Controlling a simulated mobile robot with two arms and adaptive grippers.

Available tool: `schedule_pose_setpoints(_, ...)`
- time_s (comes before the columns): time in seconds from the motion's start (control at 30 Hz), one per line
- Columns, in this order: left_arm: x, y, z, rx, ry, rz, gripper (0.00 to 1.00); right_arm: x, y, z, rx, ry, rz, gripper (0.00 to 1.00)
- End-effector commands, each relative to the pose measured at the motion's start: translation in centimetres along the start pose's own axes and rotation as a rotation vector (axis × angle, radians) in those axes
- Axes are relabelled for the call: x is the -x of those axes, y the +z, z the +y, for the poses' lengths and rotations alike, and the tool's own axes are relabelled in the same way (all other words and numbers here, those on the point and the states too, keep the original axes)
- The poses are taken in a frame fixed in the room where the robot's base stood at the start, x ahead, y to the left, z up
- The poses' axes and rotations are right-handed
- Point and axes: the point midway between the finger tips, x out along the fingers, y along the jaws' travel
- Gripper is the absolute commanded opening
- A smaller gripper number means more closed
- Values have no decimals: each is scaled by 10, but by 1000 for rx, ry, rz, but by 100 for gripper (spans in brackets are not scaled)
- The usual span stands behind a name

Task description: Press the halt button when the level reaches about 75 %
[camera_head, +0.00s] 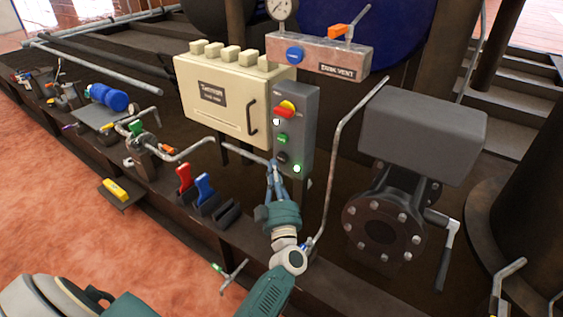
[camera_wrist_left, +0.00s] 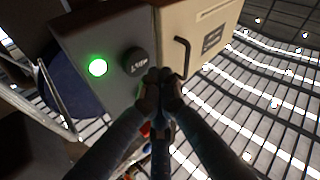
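A grey control box (camera_head: 293,95) stands in the middle of the head view. It carries a red and yellow knob (camera_head: 286,109), a green button (camera_head: 283,138), a black button (camera_head: 282,157) and a lit green lamp (camera_head: 297,168). In the left wrist view the black button (camera_wrist_left: 135,61) has a pale word on it, hard to read, beside the glowing lamp (camera_wrist_left: 97,67). My left gripper (camera_head: 273,165) is shut and empty just in front of the box's lower part. Its fingertips (camera_wrist_left: 160,79) appear just below and right of the black button; contact cannot be told. No level reading is legible. My right gripper is out of view.
A cream cabinet (camera_head: 215,98) with a black handle adjoins the box on the left. A pinkish vent block (camera_head: 320,56) with a dial gauge (camera_head: 282,8) is above. A bent grey pipe (camera_head: 335,160) and a large valve (camera_head: 384,225) stand to the right. Red and blue levers (camera_head: 184,177) are at left.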

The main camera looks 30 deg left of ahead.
Motion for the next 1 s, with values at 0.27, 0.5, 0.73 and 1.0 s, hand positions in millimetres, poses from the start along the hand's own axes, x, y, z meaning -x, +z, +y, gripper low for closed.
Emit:
schedule_pose_setpoints(0.27, -5, 4, 4, 0, 0, -1, 0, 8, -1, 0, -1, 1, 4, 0)
schedule_pose_setpoints(0.5, -5, 3, 4, 0, 0, -1, 0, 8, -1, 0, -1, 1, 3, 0)
schedule_pose_setpoints(0.73, -5, 4, 4, 0, 0, -1, 0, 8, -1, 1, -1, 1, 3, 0)
schedule_pose_setpoints(1.0, -4, 4, 4, 0, 0, -1, 0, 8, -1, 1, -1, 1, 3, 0)
